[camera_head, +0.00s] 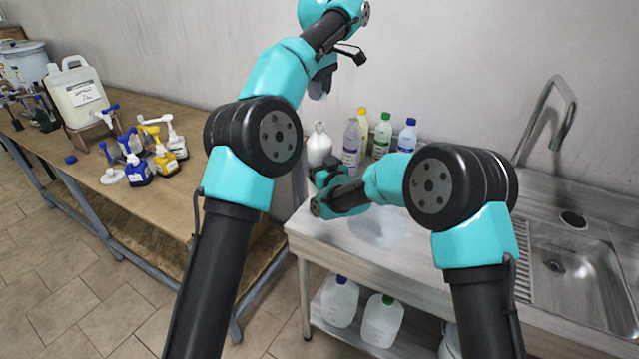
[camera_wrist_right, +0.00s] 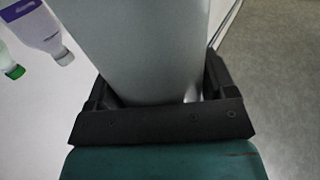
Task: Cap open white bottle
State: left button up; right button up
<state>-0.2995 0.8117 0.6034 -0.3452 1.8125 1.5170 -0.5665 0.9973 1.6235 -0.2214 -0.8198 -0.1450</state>
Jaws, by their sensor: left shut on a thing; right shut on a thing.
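The white bottle (camera_head: 318,146) stands upright at the left end of the grey counter, with its narrow neck pointing up. My right gripper (camera_head: 324,176) is shut around its lower body. In the right wrist view the pale bottle body (camera_wrist_right: 135,45) fills the space between the fingers of my right gripper (camera_wrist_right: 155,88). My left gripper (camera_head: 321,84) is raised above the bottle, apart from it. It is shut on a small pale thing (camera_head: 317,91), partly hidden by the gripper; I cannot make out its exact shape.
A sink (camera_head: 575,275) with a tap is at the far right. A wooden table (camera_head: 190,190) with pump bottles and a jug (camera_head: 78,95) is left.

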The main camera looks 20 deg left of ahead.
jog(key=shift+c, duration=1.4)
pick_arm(q)
jog(key=shift+f, duration=2.5)
jog(key=shift+f, duration=0.95)
jog(key=shift+f, duration=0.55)
